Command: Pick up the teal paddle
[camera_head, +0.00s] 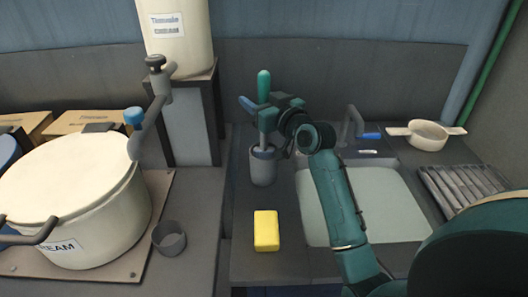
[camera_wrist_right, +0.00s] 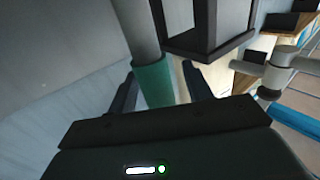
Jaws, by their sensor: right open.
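The teal paddle stands upright in a grey cup (camera_head: 263,168), its teal handle (camera_head: 263,84) pointing up and its pale shaft going down into the cup. Its lower end is hidden in the cup. My right gripper (camera_head: 262,112) is at the paddle just below the top of the handle, reaching in from the right. In the right wrist view, the teal part of the paddle (camera_wrist_right: 152,84) lies between the two open dark fingers (camera_wrist_right: 158,90), with a gap visible on each side. My left gripper is not in view.
A yellow sponge (camera_head: 266,231) lies in front. The sink (camera_head: 390,195) is to the right, with a tap and a pale strainer (camera_head: 427,134). A large cream pot (camera_head: 75,205) stands left.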

